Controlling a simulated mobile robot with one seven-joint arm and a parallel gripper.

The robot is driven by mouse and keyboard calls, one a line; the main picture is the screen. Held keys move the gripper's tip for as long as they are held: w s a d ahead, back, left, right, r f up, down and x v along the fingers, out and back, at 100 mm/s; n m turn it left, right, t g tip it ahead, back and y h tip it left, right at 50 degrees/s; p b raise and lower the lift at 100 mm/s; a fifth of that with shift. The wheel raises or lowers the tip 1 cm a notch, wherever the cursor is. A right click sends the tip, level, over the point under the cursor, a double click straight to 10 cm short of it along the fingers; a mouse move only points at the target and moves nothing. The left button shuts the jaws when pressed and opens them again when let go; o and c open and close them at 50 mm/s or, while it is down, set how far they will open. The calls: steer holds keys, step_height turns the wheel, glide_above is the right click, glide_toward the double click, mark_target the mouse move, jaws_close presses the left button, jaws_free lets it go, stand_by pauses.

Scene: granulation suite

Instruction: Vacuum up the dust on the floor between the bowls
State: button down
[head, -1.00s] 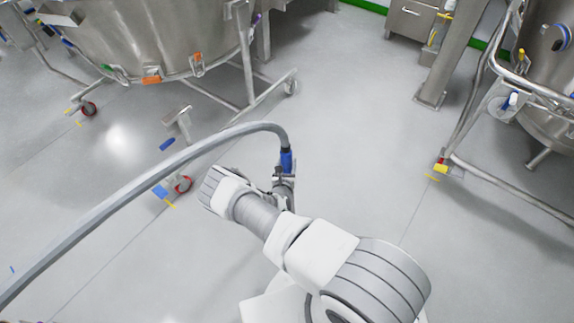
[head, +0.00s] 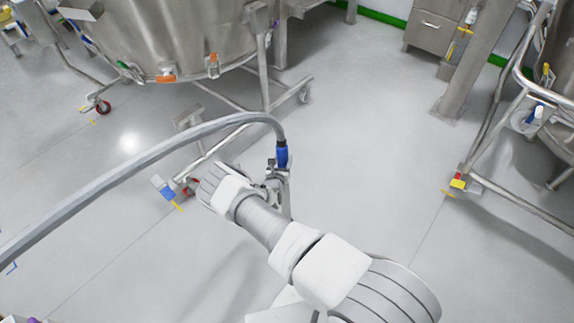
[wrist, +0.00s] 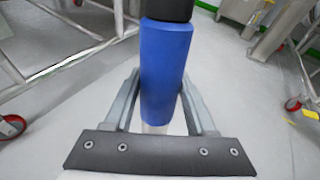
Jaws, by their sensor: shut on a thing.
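My gripper (wrist: 158,112) is shut on the blue handle (wrist: 166,60) of a vacuum wand, which also shows in the head view (head: 282,156). A thick grey hose (head: 130,165) runs from the top of the handle in an arc to the lower left. The wand's lower end is hidden behind the gripper. A large steel bowl (head: 165,35) on a wheeled frame stands at the upper left. Part of a second steel bowl (head: 560,75) stands at the right edge. The grey floor (head: 370,150) between them looks bare; I cannot make out dust on it.
The left bowl's frame has a caster (head: 304,95) and a foot close to my gripper's left. The right bowl's tubular frame (head: 520,207) reaches low over the floor. A steel post (head: 470,65) and a cabinet (head: 430,28) stand at the back. The middle floor is open.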

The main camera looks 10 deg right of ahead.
steer(key=w+a+b, duration=0.5)
steer(key=w+b, duration=0.2)
steer(key=shift+w+a, duration=0.2)
stand_by(0.6)
steer(key=shift+r, duration=0.1)
stand_by(0.6)
step_height(320, 180, up, 8)
steer(key=p, duration=0.7)
stand_by(0.3)
